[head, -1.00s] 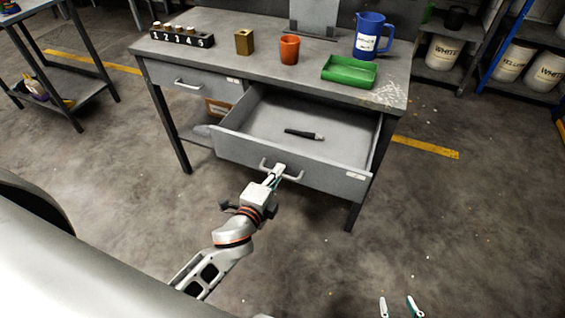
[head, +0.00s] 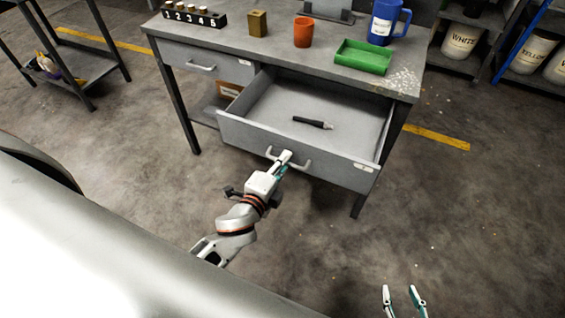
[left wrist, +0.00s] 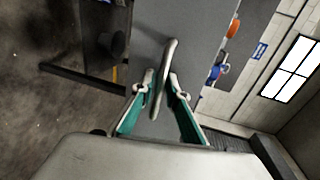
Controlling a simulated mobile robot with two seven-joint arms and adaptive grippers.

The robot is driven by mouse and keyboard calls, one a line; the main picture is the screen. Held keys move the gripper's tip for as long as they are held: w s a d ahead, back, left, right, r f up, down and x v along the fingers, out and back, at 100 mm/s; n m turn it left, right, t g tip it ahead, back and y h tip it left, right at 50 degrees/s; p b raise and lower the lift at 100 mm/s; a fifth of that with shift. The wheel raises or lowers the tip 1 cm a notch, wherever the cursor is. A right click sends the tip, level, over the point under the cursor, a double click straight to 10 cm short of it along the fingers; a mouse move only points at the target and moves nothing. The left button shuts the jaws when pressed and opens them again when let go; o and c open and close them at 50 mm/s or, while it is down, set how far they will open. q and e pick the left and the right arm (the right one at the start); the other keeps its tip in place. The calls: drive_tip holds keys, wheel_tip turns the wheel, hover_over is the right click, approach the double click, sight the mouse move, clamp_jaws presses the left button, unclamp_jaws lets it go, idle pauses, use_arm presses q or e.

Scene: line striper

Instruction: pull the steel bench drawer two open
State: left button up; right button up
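The grey steel bench (head: 290,52) has two drawers below its top. The right drawer (head: 250,134) stands well open, with a dark pen-like tool (head: 313,123) lying inside. My left gripper (head: 285,158) is at the bar handle (head: 303,165) on its front. In the left wrist view the handle (left wrist: 169,60) passes between the fingertips (left wrist: 160,85), which look closed on it. The left drawer (head: 202,65) is shut. My right gripper (head: 403,290) is open and empty over the floor at the bottom right.
On the bench top are a numbered rack (head: 193,14), a brass-coloured block (head: 257,23), an orange cup (head: 304,32), a green tray (head: 362,58) and a blue jug (head: 388,20). Shelves with white buckets (head: 461,41) stand at the right. The floor in front is clear.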

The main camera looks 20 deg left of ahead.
use_arm(q)
drive_tip(key=v, duration=1.2)
idle(0.3)
drive_tip(key=s+f+n+g+h, duration=0.2)
drive_tip(key=s+f+n+g, duration=0.3)
drive_tip(key=f+n, duration=0.9)
drive_tip(key=shift+s+d+f+p, duration=0.35)
drive_tip(key=shift+s+d+f, duration=0.15)
drive_tip(key=shift+s, duration=0.7)
